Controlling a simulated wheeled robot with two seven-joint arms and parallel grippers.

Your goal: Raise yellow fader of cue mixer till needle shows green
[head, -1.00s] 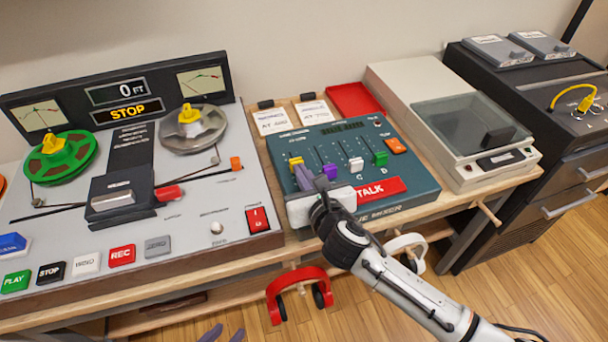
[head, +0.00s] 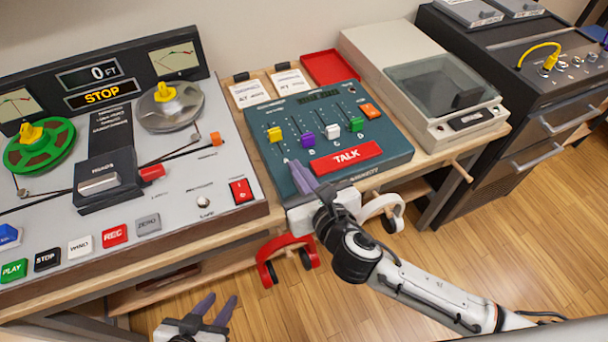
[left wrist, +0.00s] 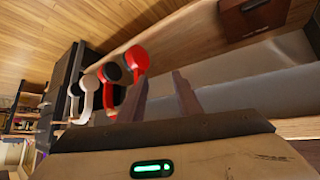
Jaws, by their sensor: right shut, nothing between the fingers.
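The teal cue mixer (head: 392,150) lies on the bench in the head view. Its yellow fader (head: 275,134) is the leftmost of several coloured fader caps and sits beside the purple fader (head: 307,139). My right gripper (head: 293,165) is shut and empty over the mixer's front left part, just in front of the yellow fader and apart from it. Two needle meters, the right one (head: 173,58) and the left one (head: 17,105), are on the tape machine; their needle readings are too small to tell. My left gripper (head: 215,308) is open and empty, low in front of the bench.
The tape machine (head: 215,190) fills the left of the bench. A lidded turntable (head: 435,85) stands right of the mixer and a red tray (head: 330,68) behind it. Red headphones (head: 265,265) and white headphones (head: 385,210) hang at the bench's front edge.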

